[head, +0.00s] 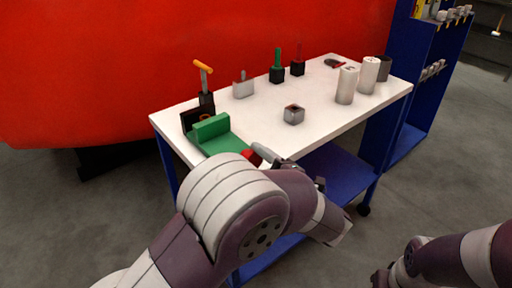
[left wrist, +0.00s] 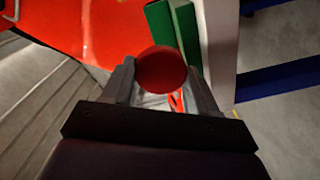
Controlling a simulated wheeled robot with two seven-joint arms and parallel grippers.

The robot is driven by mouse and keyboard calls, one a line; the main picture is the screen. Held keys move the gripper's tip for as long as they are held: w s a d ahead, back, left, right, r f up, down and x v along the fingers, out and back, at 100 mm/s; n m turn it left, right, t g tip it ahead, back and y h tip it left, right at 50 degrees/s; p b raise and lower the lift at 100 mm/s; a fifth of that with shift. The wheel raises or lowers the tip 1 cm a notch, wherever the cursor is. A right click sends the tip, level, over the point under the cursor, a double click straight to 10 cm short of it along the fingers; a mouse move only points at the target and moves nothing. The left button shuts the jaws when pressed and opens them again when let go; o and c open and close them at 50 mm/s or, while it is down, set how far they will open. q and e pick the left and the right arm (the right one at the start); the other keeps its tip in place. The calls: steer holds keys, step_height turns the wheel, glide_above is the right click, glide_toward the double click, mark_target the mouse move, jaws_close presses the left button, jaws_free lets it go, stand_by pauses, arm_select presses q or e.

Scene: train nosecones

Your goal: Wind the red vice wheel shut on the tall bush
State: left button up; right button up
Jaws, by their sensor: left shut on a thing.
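The green vice (head: 225,141) stands at the near left corner of the white table top. Its red wheel (head: 251,157) shows only in part beside my left gripper (head: 262,153). In the left wrist view the round red wheel (left wrist: 161,70) sits between the two fingers of my left gripper (left wrist: 160,82), which is shut on it. The green vice (left wrist: 180,35) is just beyond the wheel there. Two tall pale cylinders (head: 347,85) (head: 369,75) stand at the table's right end. I cannot tell whether a bush is in the vice jaws.
On the white table (head: 318,120) are a small grey block (head: 293,115), an orange-handled tool in a dark stand (head: 206,101), a grey block (head: 243,89), a green-handled tool (head: 277,66) and a red-handled one (head: 298,61). A blue shelf unit (head: 418,85) stands at the right.

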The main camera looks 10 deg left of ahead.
arm_select(q)
steer(key=m+p, duration=0.4)
steer(key=p, duration=0.1)
steer(key=m+p, duration=0.5)
steer(key=p, duration=0.1)
steer(key=m+p, duration=0.4)
steer(key=p, duration=0.2)
steer(key=shift+w+d+r+m, duration=0.1)
steer(key=shift+r+m, duration=0.15)
steer(key=shift+m, duration=0.15)
steer(key=m+p, duration=0.4)
steer(key=m, duration=0.1)
steer(key=shift+f, duration=0.2)
steer(key=m+p, duration=0.2)
steer(key=m, duration=0.3)
steer(key=shift+f, duration=0.15)
steer(key=shift+m+p, duration=0.3)
steer(key=o, duration=1)
steer(key=shift+w, duration=0.1)
steer(key=shift+o, duration=0.2)
steer(key=b+v, duration=0.1)
steer(key=v, duration=0.6)
steer(key=shift+s+d, duration=0.2)
steer(key=shift+d, duration=0.1)
